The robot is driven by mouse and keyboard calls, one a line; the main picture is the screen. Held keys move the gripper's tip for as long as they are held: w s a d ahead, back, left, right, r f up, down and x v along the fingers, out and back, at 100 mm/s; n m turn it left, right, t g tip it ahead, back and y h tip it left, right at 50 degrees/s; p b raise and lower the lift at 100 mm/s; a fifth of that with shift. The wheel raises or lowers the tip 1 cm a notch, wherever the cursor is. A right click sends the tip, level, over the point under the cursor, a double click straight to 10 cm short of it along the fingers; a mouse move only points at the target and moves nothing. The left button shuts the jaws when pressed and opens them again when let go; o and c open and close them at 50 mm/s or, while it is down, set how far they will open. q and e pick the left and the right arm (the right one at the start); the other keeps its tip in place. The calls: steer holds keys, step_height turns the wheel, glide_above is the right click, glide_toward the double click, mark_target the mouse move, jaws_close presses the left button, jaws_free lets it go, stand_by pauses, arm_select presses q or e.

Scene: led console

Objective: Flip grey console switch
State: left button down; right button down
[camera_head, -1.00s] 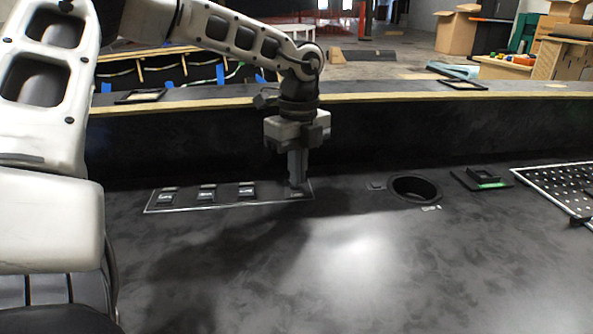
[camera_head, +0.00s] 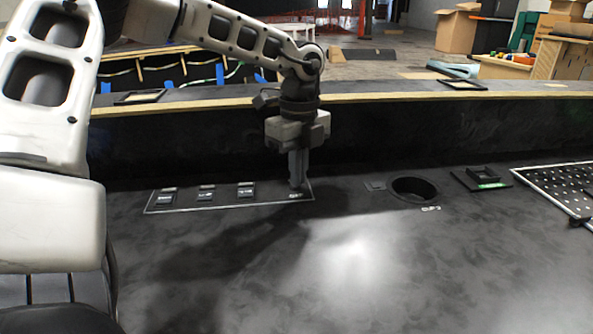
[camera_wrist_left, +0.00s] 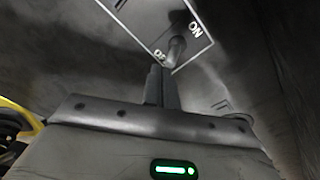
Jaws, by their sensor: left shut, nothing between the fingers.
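The console's switch panel (camera_head: 228,206) is a white-outlined strip with several switches in a row. My left gripper (camera_head: 297,187) points down at its right end, with the fingers shut and empty. In the left wrist view the grey switch (camera_wrist_left: 176,48) is a short rounded lever between the printed words ON and OFF. The shut fingertips (camera_wrist_left: 161,72) are right beside this lever at the OFF end. Whether they touch it I cannot tell. In the head view the fingers hide this switch. My right gripper is not in view.
A round dark hole (camera_head: 414,188) lies to the right of the switch panel. Beyond it are a black square fixture with a green mark (camera_head: 490,185) and a perforated plate (camera_head: 562,187). A raised ledge (camera_head: 400,98) runs behind. The console's front surface is clear.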

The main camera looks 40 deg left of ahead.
arm_select(q)
steer(key=shift+m+t, duration=0.3)
steer(key=shift+t, duration=0.1)
steer(key=a+r, duration=0.1)
steer(key=w+a+r, duration=0.1)
steer(key=a+r+p, duration=0.1)
steer(key=shift+w+a+r, duration=0.15)
steer(key=shift+w, duration=0.25)
steer(key=r, duration=0.1)
steer(key=r+p, duration=0.2)
steer(key=shift+w+d+r, duration=0.1)
steer(key=shift+d+r, duration=0.15)
steer(key=shift+r, duration=0.1)
steer(key=shift+f, duration=0.2)
